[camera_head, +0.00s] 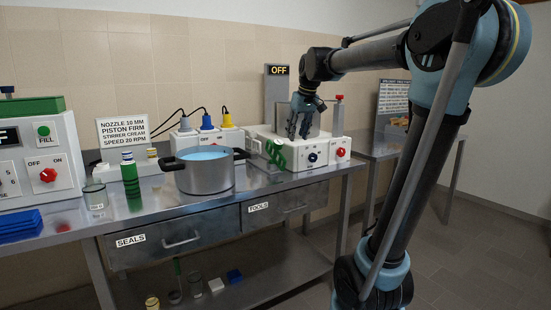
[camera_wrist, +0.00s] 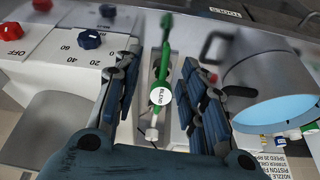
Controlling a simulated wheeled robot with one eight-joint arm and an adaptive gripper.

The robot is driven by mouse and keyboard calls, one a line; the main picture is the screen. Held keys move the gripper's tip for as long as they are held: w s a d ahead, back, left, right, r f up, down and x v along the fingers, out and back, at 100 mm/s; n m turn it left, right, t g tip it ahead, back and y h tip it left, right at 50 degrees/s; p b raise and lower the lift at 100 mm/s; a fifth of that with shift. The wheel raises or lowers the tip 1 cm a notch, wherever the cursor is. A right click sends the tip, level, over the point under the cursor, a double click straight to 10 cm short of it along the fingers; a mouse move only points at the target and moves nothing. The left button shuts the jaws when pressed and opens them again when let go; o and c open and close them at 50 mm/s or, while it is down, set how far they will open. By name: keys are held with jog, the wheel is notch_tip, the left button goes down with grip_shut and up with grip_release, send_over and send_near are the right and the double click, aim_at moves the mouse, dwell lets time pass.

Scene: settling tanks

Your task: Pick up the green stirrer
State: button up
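The green stirrer (camera_head: 275,153) is at the front left of the white mixer unit on the steel bench, seen in the head view. In the wrist view the green stirrer (camera_wrist: 164,62) runs lengthwise between my fingers, with a round white "BLEND" label (camera_wrist: 160,97) near its middle. My gripper (camera_head: 301,130) hangs over the mixer unit. In the wrist view my gripper (camera_wrist: 158,64) is open, with one finger on each side of the stirrer and visible gaps. I cannot tell how far the fingertips are above it.
A steel pot (camera_head: 205,176) with blue liquid stands left of the white mixer unit (camera_head: 308,155). The unit carries knobs and a red button (camera_head: 341,152). A post with an "OFF" sign (camera_head: 278,88) stands behind. A green-banded cylinder (camera_head: 130,180) and a glass jar (camera_head: 96,200) stand further left.

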jog(key=w+a+r+n, duration=0.1)
jog(key=w+a+r, duration=0.3)
jog(key=w+a, duration=0.1)
send_near(275, 159)
jog(key=x, duration=0.8)
jog(key=shift+w, duration=0.35)
jog(key=shift+r, duration=0.1)
grip_shut()
